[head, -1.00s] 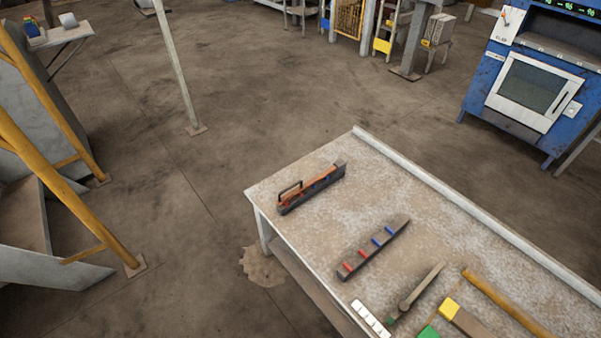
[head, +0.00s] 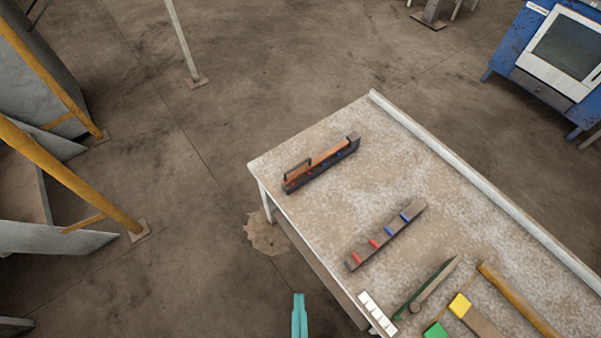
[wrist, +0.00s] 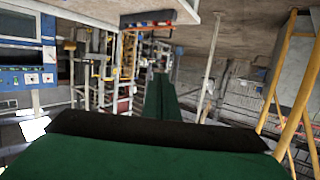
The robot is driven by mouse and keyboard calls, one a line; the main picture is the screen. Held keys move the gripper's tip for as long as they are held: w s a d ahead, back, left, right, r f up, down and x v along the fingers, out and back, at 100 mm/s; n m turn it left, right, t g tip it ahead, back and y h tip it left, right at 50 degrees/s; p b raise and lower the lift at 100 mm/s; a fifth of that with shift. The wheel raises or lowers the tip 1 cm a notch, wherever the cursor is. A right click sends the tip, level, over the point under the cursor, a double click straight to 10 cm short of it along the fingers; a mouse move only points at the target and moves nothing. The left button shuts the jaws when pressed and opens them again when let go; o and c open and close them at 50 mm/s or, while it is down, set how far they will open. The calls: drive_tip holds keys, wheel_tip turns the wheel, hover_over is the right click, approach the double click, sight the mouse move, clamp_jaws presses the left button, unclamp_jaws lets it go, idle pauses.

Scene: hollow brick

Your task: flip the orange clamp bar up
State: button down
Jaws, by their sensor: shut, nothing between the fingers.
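The orange clamp bar (head: 328,153) lies flat along a dark base (head: 322,172) at the far left end of the table in the head view. A dark loop handle (head: 297,169) stands at its near-left end. My gripper (head: 299,297) shows as narrow teal fingers at the bottom edge, off the table's left side and well apart from the clamp. In the wrist view its green fingers (wrist: 160,84) are together and empty. The clamp's orange bar (wrist: 147,17) also shows there at the top, beyond the fingertips, with the picture turned over.
The table (head: 390,150) also bears a dark strip with red and blue blocks (head: 387,236), a green-and-dark tool (head: 425,288), a white block row (head: 377,313) and a yellow-brown bar (head: 518,300). Yellow posts (head: 75,185) stand at left. The floor left of the table is open.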

drive_tip(key=w+d+f+m+g, duration=0.2)
drive_tip(key=w+f+m, duration=0.6)
drive_tip(key=w+f, duration=0.1)
drive_tip(key=w+d+f+m+g, duration=0.2)
drive_tip(key=w+d+f+m, duration=0.1)
drive_tip(key=w+f+m, duration=0.5)
drive_tip(key=w+m+y, duration=0.1)
drive_tip(key=w+m, duration=0.1)
drive_tip(key=w, duration=0.1)
drive_tip(key=w+m+y, duration=0.1)
drive_tip(key=w+m, duration=0.1)
drive_tip(key=w, duration=0.2)
drive_tip(key=w+m+y, duration=0.1)
drive_tip(key=w+m, duration=0.2)
drive_tip(key=w, duration=0.1)
drive_tip(key=shift+d+f+g, duration=0.15)
drive_tip(key=shift+g, duration=0.15)
drive_tip(key=w+d+r+m+g+y, duration=0.1)
drive_tip(key=w+r+m+y, duration=0.3)
drive_tip(key=w+r, duration=0.3)
drive_tip(key=shift+w+r+m, duration=0.15)
drive_tip(key=shift+w+m, duration=0.65)
drive_tip(key=shift+w, duration=0.4)
drive_tip(key=x, duration=1)
